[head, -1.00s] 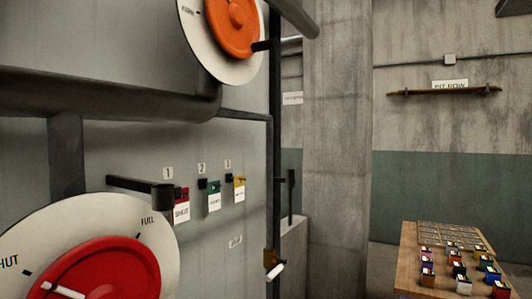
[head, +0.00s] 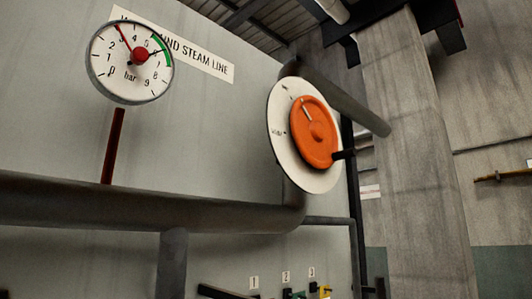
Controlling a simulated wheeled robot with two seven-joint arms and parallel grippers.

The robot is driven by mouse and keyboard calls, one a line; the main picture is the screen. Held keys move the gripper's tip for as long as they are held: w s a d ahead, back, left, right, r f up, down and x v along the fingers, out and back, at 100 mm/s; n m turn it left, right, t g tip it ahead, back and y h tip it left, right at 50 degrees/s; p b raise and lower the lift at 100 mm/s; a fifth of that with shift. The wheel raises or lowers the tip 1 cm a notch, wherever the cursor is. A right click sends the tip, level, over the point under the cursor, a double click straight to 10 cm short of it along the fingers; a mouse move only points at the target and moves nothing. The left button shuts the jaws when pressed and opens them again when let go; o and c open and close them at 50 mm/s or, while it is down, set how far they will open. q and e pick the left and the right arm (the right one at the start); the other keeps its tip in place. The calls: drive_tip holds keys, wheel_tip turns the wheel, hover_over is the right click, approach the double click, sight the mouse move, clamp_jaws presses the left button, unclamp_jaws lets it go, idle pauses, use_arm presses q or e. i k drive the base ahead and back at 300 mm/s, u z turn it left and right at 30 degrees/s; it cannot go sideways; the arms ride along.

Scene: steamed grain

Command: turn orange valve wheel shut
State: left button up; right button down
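The orange valve wheel (head: 312,138) is a round disc on a white dial plate (head: 280,108), mounted on the grey wall at the end of a dark pipe. A pale pointer mark shows on its upper left part. A dark handle or peg (head: 343,154) sticks out at its right edge. Lettering on the plate's left side is too small to read surely. Neither of my grippers shows in the head view.
A round pressure gauge (head: 115,78) marked bar hangs at upper left, its red needle near 3 to 4. A thick dark pipe (head: 130,205) runs across below. Numbered tags (head: 286,277) and small coloured items sit at the bottom. A concrete pillar (head: 420,140) stands right of the wheel.

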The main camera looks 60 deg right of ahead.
sight(314, 133)
drive_tip(key=u, duration=0.35)
drive_tip(key=k, duration=1.4)
drive_tip(key=z, duration=1.75)
drive_tip(key=i, duration=0.35)
